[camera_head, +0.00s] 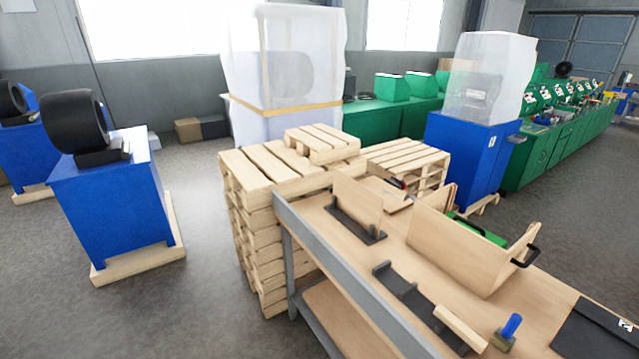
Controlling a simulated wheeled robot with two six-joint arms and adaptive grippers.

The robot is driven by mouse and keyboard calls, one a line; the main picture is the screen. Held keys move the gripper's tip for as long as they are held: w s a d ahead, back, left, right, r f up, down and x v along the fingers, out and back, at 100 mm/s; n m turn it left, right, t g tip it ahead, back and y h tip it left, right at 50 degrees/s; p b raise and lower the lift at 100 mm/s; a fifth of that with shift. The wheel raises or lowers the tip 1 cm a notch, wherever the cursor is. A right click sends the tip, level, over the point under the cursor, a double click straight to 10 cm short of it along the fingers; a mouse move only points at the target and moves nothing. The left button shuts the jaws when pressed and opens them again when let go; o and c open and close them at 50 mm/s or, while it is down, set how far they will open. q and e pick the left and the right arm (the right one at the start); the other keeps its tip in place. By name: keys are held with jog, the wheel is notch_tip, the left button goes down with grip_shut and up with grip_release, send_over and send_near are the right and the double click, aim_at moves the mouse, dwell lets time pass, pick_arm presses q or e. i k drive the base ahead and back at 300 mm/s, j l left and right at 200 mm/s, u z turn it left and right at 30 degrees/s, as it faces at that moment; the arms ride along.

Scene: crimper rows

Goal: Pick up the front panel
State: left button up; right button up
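Several light wooden panels are on the workbench (385,337) at the lower right. One thin panel (357,203) stands upright in a dark base (355,230). A larger panel (455,250) forms the near side of an open wooden assembly. A side panel (520,250) with a black handle (525,258) closes its right end. I cannot tell which of these is the front panel. Neither of my grippers is in view.
A dark slotted fixture (405,292), a wooden strip (460,328), a blue-handled piece (511,326) and a black case (598,335) lie nearer on the bench. Stacked pallets (265,235) stand against its left end. Floor (215,300) is clear left of them.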

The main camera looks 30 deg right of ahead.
aim_at(362, 205)
jog(key=i+j+z, duration=0.15)
jog(key=i+z, duration=0.3)
jog(key=i+j+z, duration=0.45)
jog(key=i, duration=0.15)
jog(key=i+j+z, duration=0.85)
jog(key=j, duration=0.3)
